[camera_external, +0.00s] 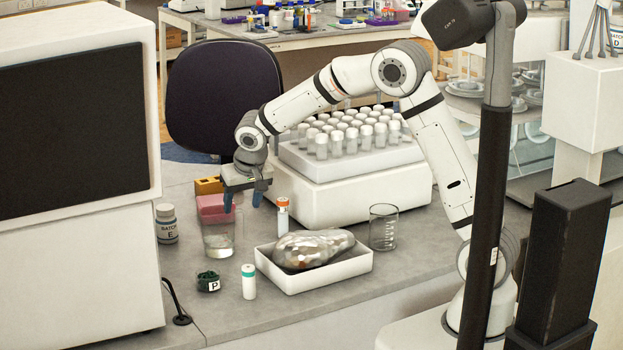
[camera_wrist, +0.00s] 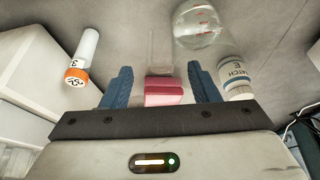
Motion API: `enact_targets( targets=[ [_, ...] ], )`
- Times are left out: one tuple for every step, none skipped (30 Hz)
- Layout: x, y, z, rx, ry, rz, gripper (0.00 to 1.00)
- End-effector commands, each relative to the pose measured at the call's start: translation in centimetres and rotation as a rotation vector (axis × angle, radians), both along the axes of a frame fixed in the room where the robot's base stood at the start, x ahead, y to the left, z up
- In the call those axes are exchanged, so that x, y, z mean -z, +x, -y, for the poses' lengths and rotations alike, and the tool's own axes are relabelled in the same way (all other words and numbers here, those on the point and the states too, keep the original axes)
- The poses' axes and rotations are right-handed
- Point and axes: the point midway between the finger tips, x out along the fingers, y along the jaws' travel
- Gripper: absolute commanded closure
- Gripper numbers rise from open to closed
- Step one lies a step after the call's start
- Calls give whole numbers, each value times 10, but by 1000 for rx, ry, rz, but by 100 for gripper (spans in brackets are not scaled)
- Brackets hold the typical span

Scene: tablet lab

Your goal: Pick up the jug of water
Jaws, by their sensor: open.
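The jug of water (camera_external: 217,240) is clear, with a low level of water. It stands upright on the grey bench, left of the white tray. In the wrist view, what seems to be the same clear jug (camera_wrist: 200,24) with red marks is at the top, beyond my fingertips. My gripper (camera_external: 243,206) points down, above and slightly right of the jug, apart from it. Its blue fingers are open, as the wrist view (camera_wrist: 160,70) also shows. A pink block (camera_wrist: 163,93) shows between the fingers there; whether it is touched is unclear.
A bottle marked E (camera_external: 166,224) is left of the jug. An orange-capped vial (camera_external: 283,216) is to its right. A green-capped vial (camera_external: 249,282) and small dark-green item (camera_external: 208,281) stand in front. The white tray (camera_external: 312,280) holds a shiny bag. An empty beaker (camera_external: 383,228) stands farther right.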

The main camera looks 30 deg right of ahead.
Motion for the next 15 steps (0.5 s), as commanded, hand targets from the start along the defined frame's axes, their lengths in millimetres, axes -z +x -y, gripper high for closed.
enact_targets(
  targets=[
    [5, 2, 1, 1, -2, -3, 45],
    [8, 3, 1, 0, -1, -2, 45],
    [13, 5, 1, 1, 0, -3, 45],
    [16, 6, 1, 1, -2, -4, 45],
    [20, 8, 1, 1, -2, -3, 45],
    [26, 10, 1, 1, -2, -3, 45],
    [31, 12, 2, 0, -3, -4, 45],
    [35, 14, 2, 0, -2, -4, 45],
    [40, 16, 2, 1, -2, -3, 45],
    [44, 18, 2, 1, -2, -4, 45],
    [47, 19, 2, 1, -2, -3, 45],
    [50, 21, 2, 1, 0, -2, 45],
    [52, 21, 2, 1, 0, -2, 45],
    [53, 22, 2, 0, -1, -2, 45],
    [55, 22, 2, 0, 0, -1, 45]
  ],
)
